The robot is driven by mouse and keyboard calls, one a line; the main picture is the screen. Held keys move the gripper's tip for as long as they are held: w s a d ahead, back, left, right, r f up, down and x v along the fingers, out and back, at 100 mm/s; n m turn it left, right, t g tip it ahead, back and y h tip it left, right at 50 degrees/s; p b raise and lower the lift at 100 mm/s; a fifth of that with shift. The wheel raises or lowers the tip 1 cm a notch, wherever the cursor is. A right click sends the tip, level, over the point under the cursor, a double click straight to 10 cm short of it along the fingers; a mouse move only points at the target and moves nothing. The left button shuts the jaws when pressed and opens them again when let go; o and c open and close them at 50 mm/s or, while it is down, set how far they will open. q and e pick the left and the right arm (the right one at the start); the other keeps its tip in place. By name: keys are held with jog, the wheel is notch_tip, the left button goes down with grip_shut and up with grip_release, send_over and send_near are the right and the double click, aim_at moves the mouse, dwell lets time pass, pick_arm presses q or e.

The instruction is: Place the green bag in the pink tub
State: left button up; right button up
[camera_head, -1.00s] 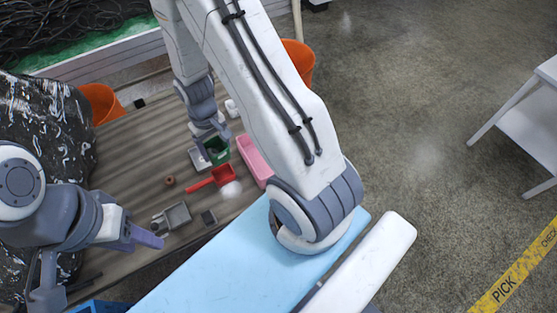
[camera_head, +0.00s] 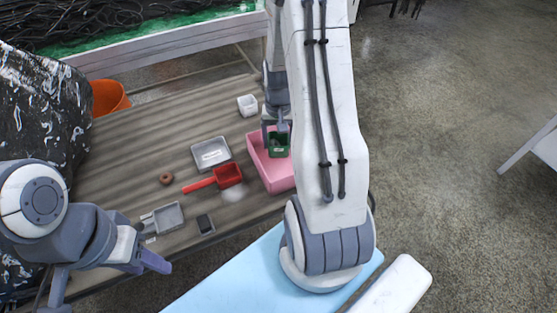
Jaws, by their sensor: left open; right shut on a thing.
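The green bag (camera_head: 279,150) is a small dark green pouch with an open top, showing over the pink tub. My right gripper (camera_head: 276,132) is shut on the bag at its upper edge. The pink tub (camera_head: 266,177) lies on the brown ribbed table, below the bag and partly hidden behind my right arm. I cannot tell whether the bag touches the tub's floor or hangs above it. My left gripper (camera_head: 150,264) is open and empty at the lower left, past the table's near edge.
A red scoop (camera_head: 228,175), grey tray (camera_head: 211,153), white cup (camera_head: 247,105), brown ring (camera_head: 166,178), grey scoop (camera_head: 168,217) and small dark box (camera_head: 205,224) lie on the table (camera_head: 145,130). An orange bucket (camera_head: 110,97) stands behind. A black plastic-wrapped bulk (camera_head: 40,110) is at left.

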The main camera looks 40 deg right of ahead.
notch_tip(320, 180, down, 7)
jog(key=shift+r, duration=0.2)
dwell(0.3)
jog(key=shift+f, duration=0.2)
jog(key=o, duration=1.2)
notch_tip(320, 180, up, 12)
jog(key=shift+r, duration=0.25)
jog(key=s+a+r+n, duration=0.1)
jog(key=a+r+n, duration=0.2)
jog(key=a, duration=0.6)
jog(key=s+a+r+n, duration=0.1)
jog(key=a+r+n, duration=0.25)
jog(key=a, duration=0.65)
jog(key=s+a+r+n+y, duration=0.1)
jog(key=s+a+r+n, duration=0.3)
jog(key=s+a+n, duration=0.4)
jog(key=s+a, duration=0.4)
jog(key=s, duration=0.3)
jog(key=shift+s+r, duration=0.2)
jog(key=shift+s, duration=0.1)
